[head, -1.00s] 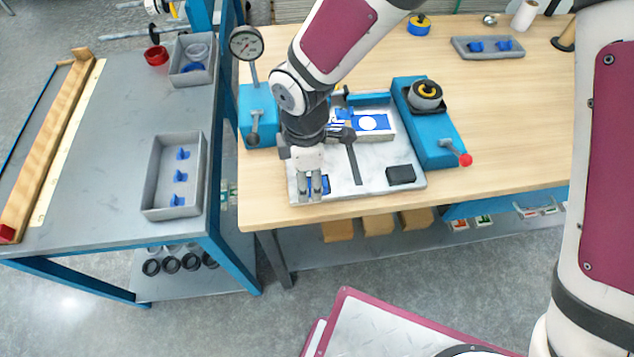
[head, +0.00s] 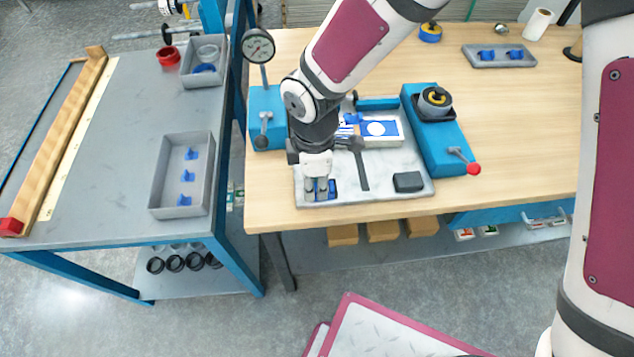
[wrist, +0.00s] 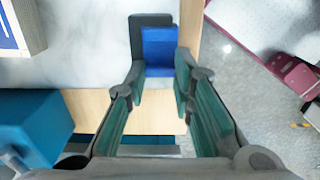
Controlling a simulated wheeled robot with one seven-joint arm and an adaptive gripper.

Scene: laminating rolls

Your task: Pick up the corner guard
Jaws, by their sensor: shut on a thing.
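The corner guard appears to be the small blue piece (head: 332,188) at the front left of the pale marble-like plate (head: 385,192) on the wooden table. In the wrist view the blue piece (wrist: 160,50) sits between the fingertips. My gripper (head: 316,190) points down over the plate's front left corner. In the wrist view my gripper (wrist: 160,78) is shut on the blue piece, one finger on each side. In the head view the fingers partly hide it. I cannot tell whether it is clear of the plate.
A black block (head: 408,181) lies at the plate's front right. A white-and-blue card box (head: 383,132) is behind. A blue unit with a red-knobbed lever (head: 474,168) stands right, a dial gauge (head: 258,46) left. A grey tray (head: 155,190) on the side bench holds several blue pieces.

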